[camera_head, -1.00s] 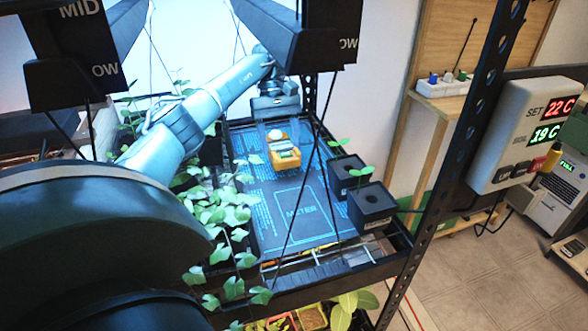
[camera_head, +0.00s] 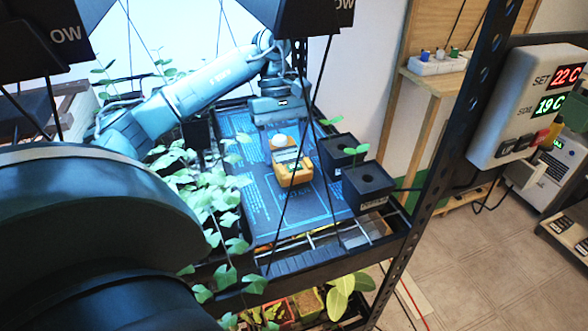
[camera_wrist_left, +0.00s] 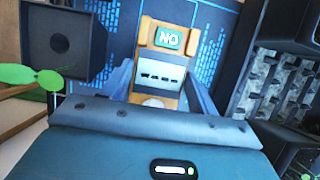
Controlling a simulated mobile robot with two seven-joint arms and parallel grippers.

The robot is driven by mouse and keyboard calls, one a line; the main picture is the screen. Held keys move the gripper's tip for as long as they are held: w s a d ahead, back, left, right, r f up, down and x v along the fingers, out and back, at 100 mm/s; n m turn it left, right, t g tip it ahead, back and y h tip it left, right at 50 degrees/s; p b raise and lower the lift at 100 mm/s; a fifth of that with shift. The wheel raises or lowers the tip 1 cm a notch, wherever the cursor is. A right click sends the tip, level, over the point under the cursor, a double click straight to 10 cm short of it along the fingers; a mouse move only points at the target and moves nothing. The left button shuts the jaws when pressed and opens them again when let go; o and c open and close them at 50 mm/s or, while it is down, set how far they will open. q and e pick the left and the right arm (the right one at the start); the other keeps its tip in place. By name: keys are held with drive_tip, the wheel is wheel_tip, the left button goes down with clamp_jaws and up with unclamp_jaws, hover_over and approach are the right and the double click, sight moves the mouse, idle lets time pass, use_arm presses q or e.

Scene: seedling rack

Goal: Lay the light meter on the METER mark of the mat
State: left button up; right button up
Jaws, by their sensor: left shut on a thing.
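The light meter (camera_head: 292,176) is orange with a white dome and a pale face. My left gripper (camera_head: 286,153) is shut on it, over the blue mat (camera_head: 268,222). I cannot tell whether the meter touches the mat. In the left wrist view the meter (camera_wrist_left: 168,38) sits between the two fingers of my left gripper (camera_wrist_left: 165,85), its small green screen reading "NO". The METER mark (camera_head: 312,208) is an outlined box on the mat; the meter covers part of it, and its word is not readable now. My right gripper is not in view.
Leafy seedlings (camera_head: 200,195) crowd the left side. Thin dark cords hang in front of the mat. A rack post (camera_head: 440,150) and a temperature controller (camera_head: 520,105) stand at right.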

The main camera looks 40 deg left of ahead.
sight(294, 166)
use_arm(q)
drive_tip(key=d, duration=0.1)
drive_tip(key=s+d, duration=0.1)
drive_tip(key=d, duration=0.1)
drive_tip(key=shift+s+r, duration=0.1)
drive_tip(key=shift+s, duration=0.25)
drive_tip(key=shift+s+d+p, duration=0.15)
drive_tip(key=shift+d+p, duration=0.15)
drive_tip(key=shift+d, duration=0.1)
drive_tip(key=shift+s+d, duration=0.1)
wheel_tip(294, 166, down, 4)
drive_tip(key=shift+r+b, duration=0.2)
drive_tip(key=shift+b, duration=0.75)
drive_tip(key=shift+f, duration=0.1)
drive_tip(key=o, duration=1.1)
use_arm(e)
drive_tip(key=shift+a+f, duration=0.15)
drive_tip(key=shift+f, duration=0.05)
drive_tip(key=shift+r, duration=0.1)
